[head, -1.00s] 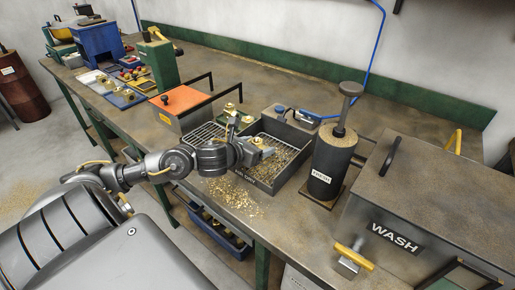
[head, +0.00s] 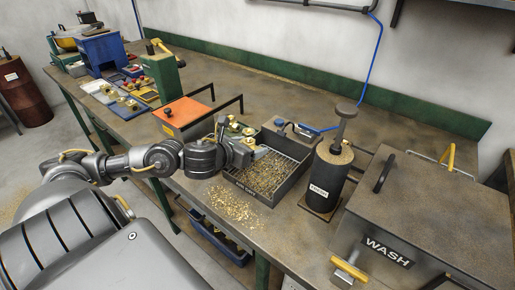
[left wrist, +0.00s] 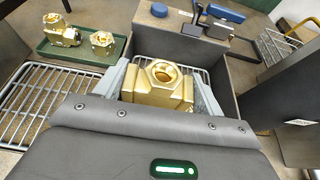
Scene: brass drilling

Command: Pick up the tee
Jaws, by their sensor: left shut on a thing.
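The brass tee (left wrist: 160,88) is a blocky gold fitting with a round opening facing up. In the left wrist view it sits between the two grey fingers of my left gripper (head: 258,153), which is shut on it. In the head view the gripper is over the left part of the dark air-dry tray (head: 292,178), and its body largely hides the tee. Whether the tee touches the tray's rack cannot be told. My right gripper is not in view.
Brass fittings stand in a green tray (left wrist: 85,55) beside a wire rack (left wrist: 32,100). A black cylinder (head: 326,180) and the WASH box (head: 440,215) stand to the right. An orange-lidded box (head: 185,112) is at the left. Brass chips (head: 230,205) lie in front.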

